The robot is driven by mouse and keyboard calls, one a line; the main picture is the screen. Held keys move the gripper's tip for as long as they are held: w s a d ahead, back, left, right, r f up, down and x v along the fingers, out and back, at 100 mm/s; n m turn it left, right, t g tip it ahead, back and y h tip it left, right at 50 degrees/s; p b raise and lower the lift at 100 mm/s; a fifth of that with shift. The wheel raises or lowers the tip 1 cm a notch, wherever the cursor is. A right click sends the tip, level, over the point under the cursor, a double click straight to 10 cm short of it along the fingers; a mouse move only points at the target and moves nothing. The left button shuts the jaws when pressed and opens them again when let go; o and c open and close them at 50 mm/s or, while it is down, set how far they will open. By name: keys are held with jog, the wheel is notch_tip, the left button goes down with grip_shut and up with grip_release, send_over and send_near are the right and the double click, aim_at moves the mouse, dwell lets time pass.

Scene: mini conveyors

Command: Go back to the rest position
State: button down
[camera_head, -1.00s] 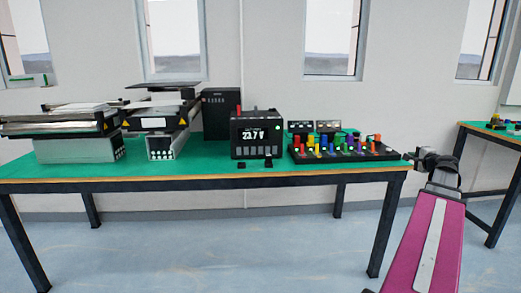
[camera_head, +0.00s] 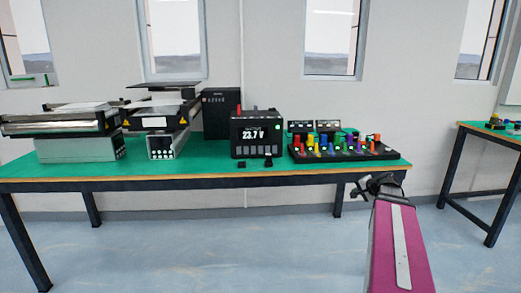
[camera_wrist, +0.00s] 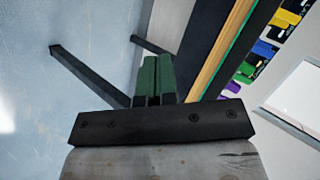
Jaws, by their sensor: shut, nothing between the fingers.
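My gripper (camera_head: 358,191) is in front of the table's right front edge in the head view, at the end of my magenta arm. In the wrist view its two green fingers (camera_wrist: 154,78) are side by side and closed, with nothing held. The green-topped table (camera_head: 215,172) stands behind it. The gripper is apart from the things on the table.
On the table are two mini conveyors (camera_head: 60,124) (camera_head: 155,122), a black voltage display box (camera_head: 257,134) reading 23.7 V, a black box (camera_head: 221,113) and a board with colored plugs (camera_head: 350,154). A second table (camera_head: 490,130) stands at the right. The floor in front is clear.

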jog(key=s+a+f+n+g+h, duration=0.2)
jog(key=s+a+f+n+g, duration=0.2)
jog(key=s+a+f, duration=0.4)
jog(key=s+a+f+n+g+h, duration=0.2)
jog(key=s+a+f+n+g, duration=0.3)
jog(key=s+a+f, duration=0.4)
jog(key=a+f+n, duration=0.1)
jog(key=a+f, duration=0.1)
jog(key=a, duration=0.3)
jog(key=shift+a+f+g, duration=0.15)
jog(key=shift+a+g, duration=0.15)
jog(key=shift+a, duration=0.1)
